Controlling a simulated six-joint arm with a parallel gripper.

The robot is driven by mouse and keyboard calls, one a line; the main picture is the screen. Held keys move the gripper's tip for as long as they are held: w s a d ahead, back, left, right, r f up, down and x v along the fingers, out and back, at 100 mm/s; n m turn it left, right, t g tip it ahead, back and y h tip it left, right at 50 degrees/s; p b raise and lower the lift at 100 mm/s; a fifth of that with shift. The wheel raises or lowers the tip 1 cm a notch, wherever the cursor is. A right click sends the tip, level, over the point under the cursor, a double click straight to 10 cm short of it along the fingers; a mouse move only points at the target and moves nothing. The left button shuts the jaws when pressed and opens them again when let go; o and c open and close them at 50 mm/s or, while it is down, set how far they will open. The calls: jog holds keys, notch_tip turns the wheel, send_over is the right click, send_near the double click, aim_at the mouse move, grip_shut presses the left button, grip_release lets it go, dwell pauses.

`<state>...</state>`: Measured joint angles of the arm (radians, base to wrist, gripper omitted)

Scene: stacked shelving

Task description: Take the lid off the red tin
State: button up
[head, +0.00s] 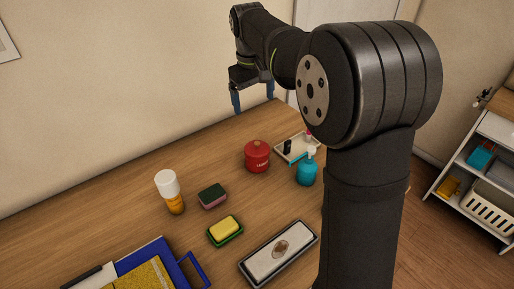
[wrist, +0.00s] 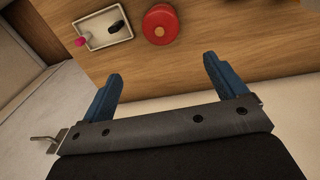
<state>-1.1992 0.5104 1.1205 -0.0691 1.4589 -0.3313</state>
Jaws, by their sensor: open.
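The red tin (head: 257,160) stands upright on the wooden table, with its red lid (head: 257,146) and small knob on top. In the wrist view the lid (wrist: 161,22) shows from above, near the top edge. My gripper (head: 254,103) is open and empty, raised above the table behind the tin. In the wrist view its two blue fingers (wrist: 162,70) are spread wide, apart from the tin.
A pale tray (head: 283,155) with small items and a teal pump bottle (head: 306,170) stand right of the tin. A green-and-pink sponge (head: 212,196), a white-capped bottle (head: 170,191), a yellow sponge on a green dish (head: 225,230) and a grey box (head: 279,253) stand nearer.

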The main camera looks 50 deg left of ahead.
jog(key=w+g, duration=0.1)
jog(key=w, duration=0.1)
send_near(257, 143)
jog(key=f, duration=0.9)
jog(key=shift+w+a+f, duration=0.1)
jog(key=shift+a+f, duration=0.15)
jog(key=shift+f, duration=0.1)
jog(key=c, duration=1.3)
jog(key=shift+d, duration=0.1)
